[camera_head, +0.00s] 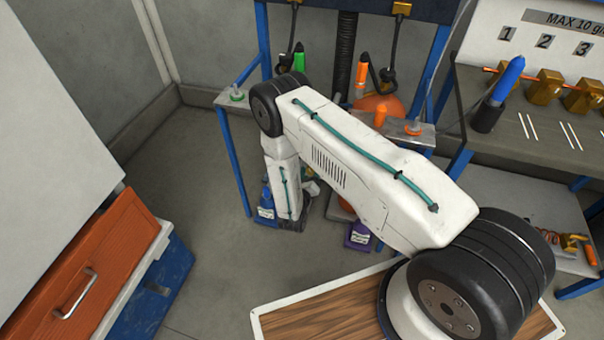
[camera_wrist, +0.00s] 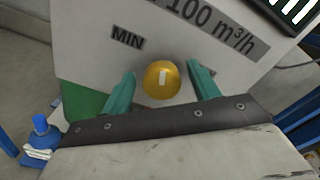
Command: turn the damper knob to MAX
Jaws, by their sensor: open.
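The damper knob (camera_wrist: 162,79) is round and yellow, with a white pointer mark that stands nearly upright in the wrist view. It sits on a pale panel (camera_wrist: 88,18) printed with "100 m³/h". The MIN label (camera_wrist: 127,37) is up and left of the knob; no MAX label can be read, and the right finger covers part of the panel there. My gripper (camera_wrist: 160,71) is open, with one teal finger on each side of the knob and a narrow gap showing at each side. In the head view my arm hides the knob and panel.
A blue-capped bottle (camera_wrist: 40,135) stands on the floor at left in the wrist view. In the head view, a blue-framed stand (camera_head: 236,160) surrounds my forearm, a workbench (camera_head: 540,125) is at right, and an orange drawer (camera_head: 90,270) at left. Grey floor lies between.

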